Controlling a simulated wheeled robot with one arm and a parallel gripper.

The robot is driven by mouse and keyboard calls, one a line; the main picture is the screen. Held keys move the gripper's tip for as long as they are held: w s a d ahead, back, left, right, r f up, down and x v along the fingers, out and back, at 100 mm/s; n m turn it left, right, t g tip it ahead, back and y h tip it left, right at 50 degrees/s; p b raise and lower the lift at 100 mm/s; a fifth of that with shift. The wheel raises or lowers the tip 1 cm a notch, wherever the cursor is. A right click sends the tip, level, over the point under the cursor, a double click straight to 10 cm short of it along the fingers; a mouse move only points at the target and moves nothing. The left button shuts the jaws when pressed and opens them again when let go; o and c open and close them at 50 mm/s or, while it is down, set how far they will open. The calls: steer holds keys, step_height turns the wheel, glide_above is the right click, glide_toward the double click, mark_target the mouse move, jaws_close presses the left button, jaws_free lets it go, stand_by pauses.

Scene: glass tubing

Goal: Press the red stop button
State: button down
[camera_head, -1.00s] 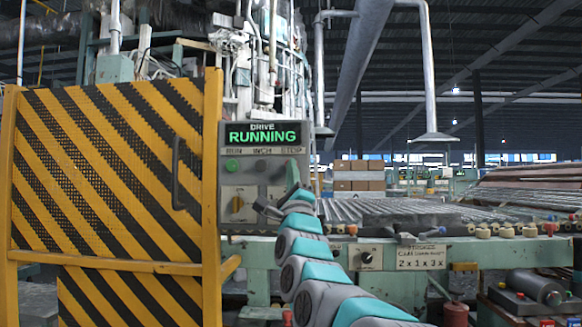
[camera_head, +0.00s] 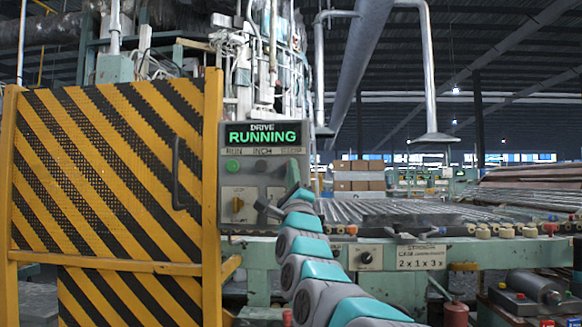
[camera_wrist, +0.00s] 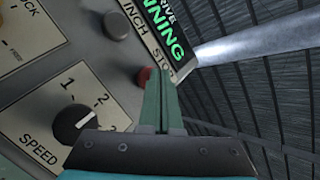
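The red stop button (camera_wrist: 144,76) shows in the wrist view under the STOP label, partly covered by my fingers. In the head view my arm hides it. My gripper (camera_wrist: 163,84) has its two green fingers together with nothing between them. The fingertips overlap the button's right edge in the wrist view; I cannot tell whether they touch it. In the head view my gripper (camera_head: 293,174) is at the right side of the grey control panel (camera_head: 237,186). The display (camera_head: 264,134) reads DRIVE RUNNING in green.
A green button (camera_head: 232,166) and an INCH button (camera_wrist: 115,24) are beside the stop button. A black SPEED knob (camera_wrist: 72,125) is below them. A yellow-black striped gate (camera_head: 110,170) stands left of the panel. A roller conveyor (camera_head: 400,211) extends to the right.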

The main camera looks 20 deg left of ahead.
steer(key=shift+s, duration=0.1)
stand_by(0.3)
steer(key=shift+s+d+b, duration=0.25)
steer(key=shift+s+b, duration=0.3)
steer(key=shift+s, duration=0.15)
steer(key=s+b, duration=0.1)
steer(key=s, duration=0.1)
steer(key=s+d+b, duration=0.1)
steer(key=s, duration=0.2)
stand_by(0.3)
stand_by(0.6)
